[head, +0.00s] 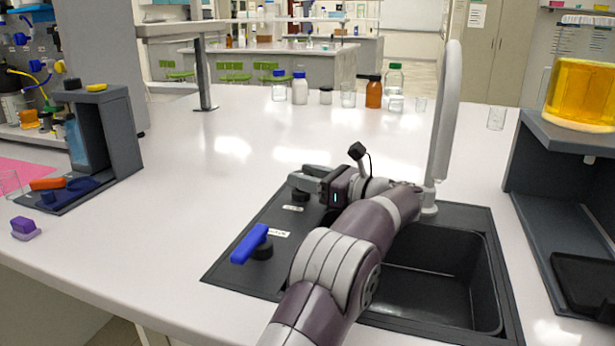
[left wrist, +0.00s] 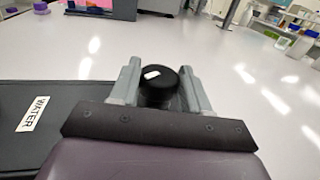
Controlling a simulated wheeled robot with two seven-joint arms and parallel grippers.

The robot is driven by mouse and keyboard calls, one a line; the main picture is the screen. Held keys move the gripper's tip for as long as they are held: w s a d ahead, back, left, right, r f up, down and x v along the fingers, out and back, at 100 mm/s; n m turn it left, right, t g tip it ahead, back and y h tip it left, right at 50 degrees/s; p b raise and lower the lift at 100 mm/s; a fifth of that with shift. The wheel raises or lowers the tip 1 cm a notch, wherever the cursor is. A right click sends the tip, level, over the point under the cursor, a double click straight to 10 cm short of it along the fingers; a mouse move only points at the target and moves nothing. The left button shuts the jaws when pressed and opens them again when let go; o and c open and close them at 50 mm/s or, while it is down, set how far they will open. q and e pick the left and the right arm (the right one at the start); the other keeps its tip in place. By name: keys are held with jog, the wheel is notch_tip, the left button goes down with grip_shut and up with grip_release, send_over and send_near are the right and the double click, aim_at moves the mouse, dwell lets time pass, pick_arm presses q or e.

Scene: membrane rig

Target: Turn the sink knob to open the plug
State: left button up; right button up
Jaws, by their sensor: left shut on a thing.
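The sink knob (head: 300,196) is a small black round knob on the dark sink panel (head: 228,276), left of the basin. In the left wrist view the knob (left wrist: 160,84) has a white mark on top and sits between the two grey fingers. My left gripper (head: 303,184) is shut on the knob, reaching over the sink from the right in the head view; its fingers also show in the left wrist view (left wrist: 160,92). The sink basin (head: 430,290) is partly hidden by my left arm. My right gripper is not in view.
A blue lever (head: 252,244) stands on the panel in front of the knob, near a label reading WATER (left wrist: 33,113). A tall pale faucet (head: 444,125) rises behind the basin. Several bottles stand at the back. A dark stand (head: 560,215) is at right.

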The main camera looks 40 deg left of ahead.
pick_arm(q)
jog(key=o, duration=1.1)
jog(key=shift+c, duration=0.2)
jog(key=w+d+p, duration=0.1)
jog(key=d, duration=1.1)
jog(key=shift+d, duration=0.35)
